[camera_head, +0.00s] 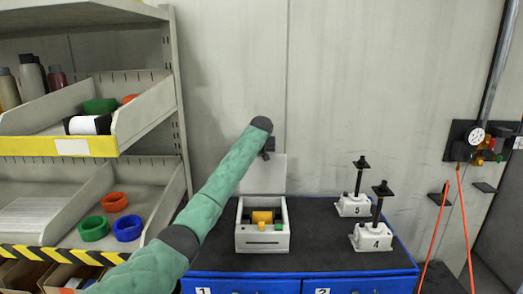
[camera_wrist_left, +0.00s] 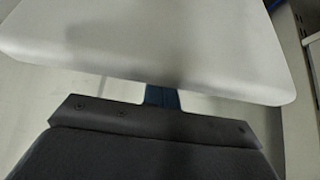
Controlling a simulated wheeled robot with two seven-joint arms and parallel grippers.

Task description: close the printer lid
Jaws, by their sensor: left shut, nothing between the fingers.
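The printer (camera_head: 262,239) is a small off-white box on the dark top of the blue cabinet. Its lid (camera_head: 266,175) stands raised at the back, and yellow, orange and green parts show inside the open body. My left arm reaches across in a green sleeve. My left gripper (camera_head: 268,153) is small and partly hidden at the lid's upper edge; it is shut and empty. In the left wrist view the pale lid (camera_wrist_left: 150,40) fills the top, close beyond the gripper's fingertips (camera_wrist_left: 161,95). Whether they touch it, I cannot tell. My right gripper is not in view.
Two screw jacks (camera_head: 371,237) (camera_head: 353,205) stand right of the printer on the cabinet top (camera_head: 310,257). A shelf rack (camera_head: 177,90) with bins and tape rolls is at the left. A gauge with orange hoses (camera_head: 475,136) is on the right wall.

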